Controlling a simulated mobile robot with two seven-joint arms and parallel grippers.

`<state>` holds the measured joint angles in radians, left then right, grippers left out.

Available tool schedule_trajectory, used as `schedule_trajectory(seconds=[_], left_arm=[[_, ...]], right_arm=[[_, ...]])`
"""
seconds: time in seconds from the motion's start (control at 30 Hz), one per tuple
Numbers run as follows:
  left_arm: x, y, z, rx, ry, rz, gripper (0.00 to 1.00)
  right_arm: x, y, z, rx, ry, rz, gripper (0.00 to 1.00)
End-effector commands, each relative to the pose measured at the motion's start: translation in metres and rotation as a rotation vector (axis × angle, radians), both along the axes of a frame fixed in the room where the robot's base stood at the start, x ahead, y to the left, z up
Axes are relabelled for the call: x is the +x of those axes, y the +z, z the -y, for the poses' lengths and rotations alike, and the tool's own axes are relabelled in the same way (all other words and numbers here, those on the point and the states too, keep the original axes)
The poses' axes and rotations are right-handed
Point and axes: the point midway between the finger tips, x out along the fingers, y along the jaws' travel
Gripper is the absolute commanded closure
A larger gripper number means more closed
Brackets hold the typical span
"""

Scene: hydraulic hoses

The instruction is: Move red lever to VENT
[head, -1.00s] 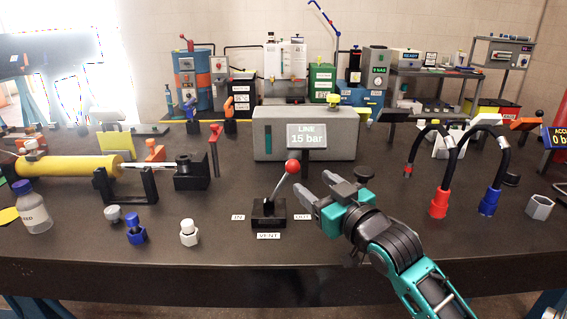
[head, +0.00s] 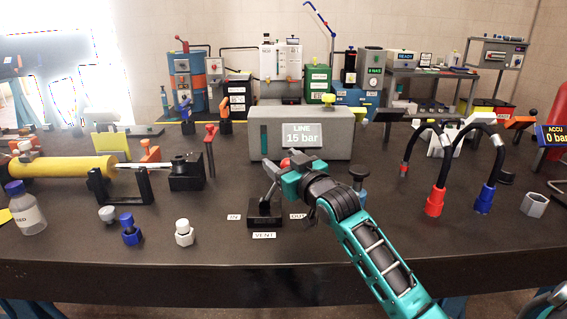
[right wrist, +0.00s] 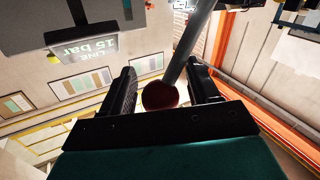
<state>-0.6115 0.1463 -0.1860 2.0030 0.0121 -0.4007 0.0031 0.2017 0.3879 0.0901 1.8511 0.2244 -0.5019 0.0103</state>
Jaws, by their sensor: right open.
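The lever's red ball knob (head: 285,163) shows in the head view just behind my right gripper (head: 270,173). Its black base (head: 264,222) stands on the bench between the IN, OUT and VENT labels. The VENT label (head: 264,235) lies at the front of the base. In the right wrist view, the red knob (right wrist: 160,95) and its grey shaft (right wrist: 192,45) lie between the two open fingers (right wrist: 163,92). I cannot tell whether either finger touches the knob.
The grey LINE gauge box (head: 300,135) reading 15 bar stands behind the lever. A white-capped fitting (head: 184,232) and a blue fitting (head: 131,230) stand to the left. Hoses with red and blue ends (head: 434,202) stand to the right.

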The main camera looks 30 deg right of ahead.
Motion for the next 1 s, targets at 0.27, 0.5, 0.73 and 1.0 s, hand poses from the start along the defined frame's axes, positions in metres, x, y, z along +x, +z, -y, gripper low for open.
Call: schedule_trajectory(seconds=[0.27,0.5,0.73,1.0], left_arm=[[-0.0002,-0.0007,0.0002,0.001,-0.001,-0.002,0.57],[-0.0009,-0.0027,0.0000,0.001,-0.001,-0.005,0.57],[-0.0009,-0.0030,-0.0001,0.002,-0.001,-0.005,0.57],[-0.0006,-0.0026,-0.0001,0.002,-0.001,-0.004,0.57]], right_arm=[[-0.0002,0.0000,-0.0002,0.000,0.000,0.000,0.52],[-0.0003,-0.0001,-0.0002,0.000,0.000,0.000,0.75],[-0.0004,-0.0001,-0.0001,-0.001,0.000,0.000,0.97],[-0.0004,-0.0002,-0.0001,-0.003,0.000,-0.001,1.00]])
